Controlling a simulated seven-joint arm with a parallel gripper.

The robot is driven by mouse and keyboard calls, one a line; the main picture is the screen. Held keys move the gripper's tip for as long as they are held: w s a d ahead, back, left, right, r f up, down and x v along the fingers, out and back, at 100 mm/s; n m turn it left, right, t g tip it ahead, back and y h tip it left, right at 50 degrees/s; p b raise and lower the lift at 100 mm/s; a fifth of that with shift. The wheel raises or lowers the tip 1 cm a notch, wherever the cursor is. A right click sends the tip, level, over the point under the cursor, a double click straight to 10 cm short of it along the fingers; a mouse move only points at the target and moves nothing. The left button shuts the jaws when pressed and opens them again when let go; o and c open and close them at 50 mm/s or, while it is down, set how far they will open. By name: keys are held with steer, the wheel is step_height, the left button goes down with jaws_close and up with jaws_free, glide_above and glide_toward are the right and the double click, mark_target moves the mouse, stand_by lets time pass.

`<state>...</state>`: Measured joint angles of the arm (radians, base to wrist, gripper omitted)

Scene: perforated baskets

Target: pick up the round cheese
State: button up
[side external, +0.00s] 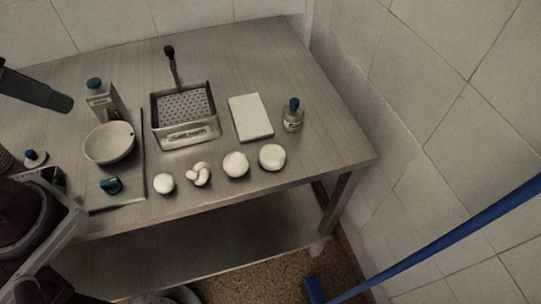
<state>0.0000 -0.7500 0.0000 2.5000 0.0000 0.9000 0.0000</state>
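Several pale rounded items lie in a row along the front of the metal table (300,65). A white round (272,158) is at the right end, with a similar white round (236,164) just left of it. Further left are a knobbly white cluster (199,174) and a smaller white round (163,184). The round cheese appears to be one of the rounds, but I cannot tell which. Nothing touches them from above. Dark parts at the left edge seem to be mine, but I can make out no gripper fingers.
A perforated basket (158,134) with an upright handle stands behind the row. Nearby are a white block (250,118), a small bottle (293,117), a bowl (110,143), a carton (103,97) and a teal-capped item (111,186). The table's right end is clear, beside a tiled wall.

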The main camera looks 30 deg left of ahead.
steer(key=o, duration=0.6)
steer(key=n+g, duration=0.5)
steer(key=n, duration=0.6)
glide_above(272, 153)
steer(key=a, duration=0.2)
step_height(272, 153, down, 16)
steer(key=shift+n+g, duration=0.3)
steer(key=shift+n, duration=0.4)
steer(key=f, duration=0.3)
steer(key=d+f, duration=0.1)
steer(key=f, duration=0.2)
steer(key=d+f, duration=0.1)
steer(key=f, duration=0.2)
steer(key=shift+f, duration=0.5)
